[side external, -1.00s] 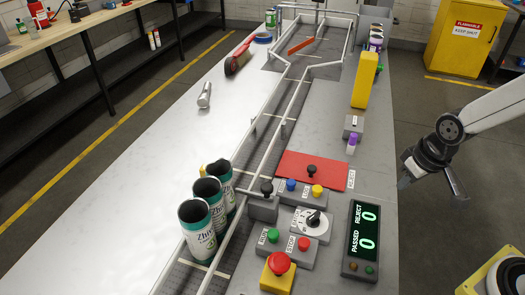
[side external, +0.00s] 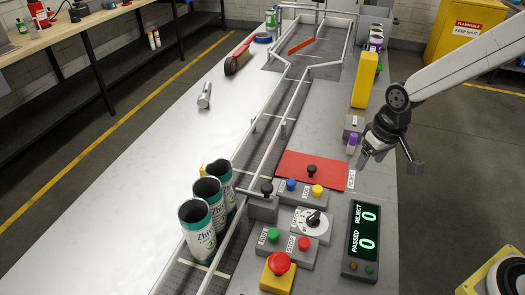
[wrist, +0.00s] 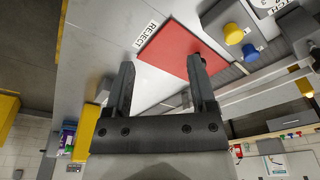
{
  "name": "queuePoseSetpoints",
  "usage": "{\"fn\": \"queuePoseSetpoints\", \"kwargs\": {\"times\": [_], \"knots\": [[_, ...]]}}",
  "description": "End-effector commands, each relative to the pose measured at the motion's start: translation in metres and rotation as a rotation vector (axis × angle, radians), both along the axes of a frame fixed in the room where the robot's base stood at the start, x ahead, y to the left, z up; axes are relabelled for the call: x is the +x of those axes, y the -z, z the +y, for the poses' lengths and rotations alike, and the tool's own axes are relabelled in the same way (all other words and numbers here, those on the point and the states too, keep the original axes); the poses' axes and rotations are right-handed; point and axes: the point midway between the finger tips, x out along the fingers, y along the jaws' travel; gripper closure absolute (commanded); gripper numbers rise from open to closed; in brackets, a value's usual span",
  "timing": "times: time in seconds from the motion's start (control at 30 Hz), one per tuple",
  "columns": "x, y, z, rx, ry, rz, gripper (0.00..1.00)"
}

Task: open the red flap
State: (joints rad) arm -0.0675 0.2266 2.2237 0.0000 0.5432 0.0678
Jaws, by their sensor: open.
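The red flap (side external: 296,164) lies flat on the grey worktop, with a black knob (side external: 311,170) on it and a REJECT label along its right edge. My gripper (side external: 368,158) hangs above the worktop, to the right of the flap and apart from it. In the wrist view my gripper (wrist: 161,66) is open with nothing between its fingers. The red flap (wrist: 188,45) shows beyond the fingertips there, and one finger partly hides the knob.
Several printed cans (side external: 200,228) stand left at the conveyor. Near the flap are blue and yellow buttons (side external: 317,190), a dial box (side external: 312,222) and the counter display (side external: 363,235).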

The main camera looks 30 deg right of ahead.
Motion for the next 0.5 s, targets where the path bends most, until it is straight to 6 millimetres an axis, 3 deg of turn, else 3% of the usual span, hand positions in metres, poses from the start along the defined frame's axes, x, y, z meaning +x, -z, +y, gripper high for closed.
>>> {"fn": "queuePoseSetpoints", "kwargs": {"times": [0.2,0.5], "knots": [[0.049,0.002,0.022,0.001,-0.004,0.054,0.28],[0.101,0.01,0.054,-0.006,-0.002,0.122,0.28]]}}
